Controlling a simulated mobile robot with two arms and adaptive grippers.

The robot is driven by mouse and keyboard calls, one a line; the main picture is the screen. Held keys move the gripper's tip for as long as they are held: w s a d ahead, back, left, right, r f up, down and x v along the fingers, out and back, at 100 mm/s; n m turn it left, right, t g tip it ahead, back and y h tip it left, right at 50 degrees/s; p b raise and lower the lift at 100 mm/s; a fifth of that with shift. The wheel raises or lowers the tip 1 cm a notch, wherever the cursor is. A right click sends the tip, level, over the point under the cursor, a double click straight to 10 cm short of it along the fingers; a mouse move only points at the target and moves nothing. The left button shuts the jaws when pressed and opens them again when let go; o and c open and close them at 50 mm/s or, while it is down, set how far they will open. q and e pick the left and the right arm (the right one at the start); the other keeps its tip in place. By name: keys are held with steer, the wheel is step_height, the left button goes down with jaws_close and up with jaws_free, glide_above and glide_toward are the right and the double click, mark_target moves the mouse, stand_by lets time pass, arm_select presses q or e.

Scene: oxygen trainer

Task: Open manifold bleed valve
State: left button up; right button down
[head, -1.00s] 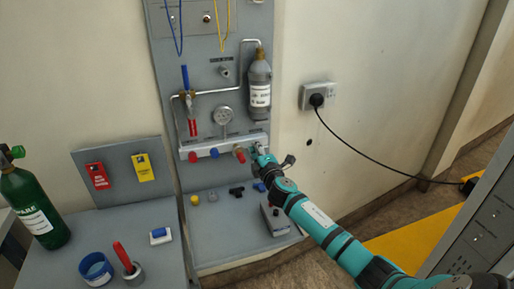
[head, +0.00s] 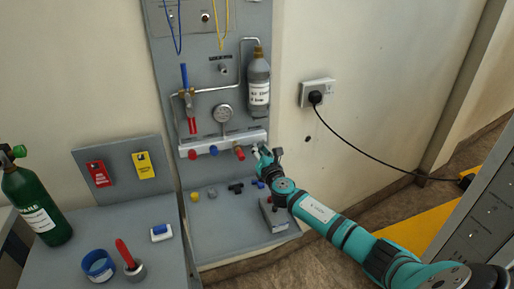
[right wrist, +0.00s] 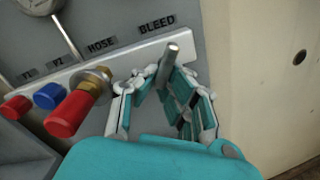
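The bleed valve's silver metal stem (right wrist: 172,58) stands out from the white manifold bar below the BLEED label (right wrist: 157,24) in the right wrist view. My right gripper (right wrist: 168,82) is at the stem, with its fingers apart on either side of it. I cannot tell whether either finger touches the stem, and its base is partly hidden. In the head view my right gripper (head: 262,158) is at the right end of the manifold bar (head: 205,146) and covers the bleed valve. My left gripper is not in view.
A red hose fitting (right wrist: 72,112) and a blue knob (right wrist: 49,96) sit left of my gripper. A gauge (head: 223,114) and a grey bottle (head: 258,82) are above. A grey box (head: 273,214) and small parts lie on the shelf below.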

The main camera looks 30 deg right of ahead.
steer(key=n, duration=0.3)
steer(key=n+p, duration=0.1)
steer(key=shift+s+d+f, duration=0.1)
steer(key=shift+d+f, duration=0.1)
steer(key=shift+d, duration=0.1)
steer(key=shift+d+f+n+p, duration=0.15)
steer(key=shift+n+p, duration=0.3)
steer(key=shift+n, duration=1.05)
steer(key=c, duration=1.4)
jaws_free()
steer(key=v, duration=1.2)
steer(key=shift+s+d, duration=0.1)
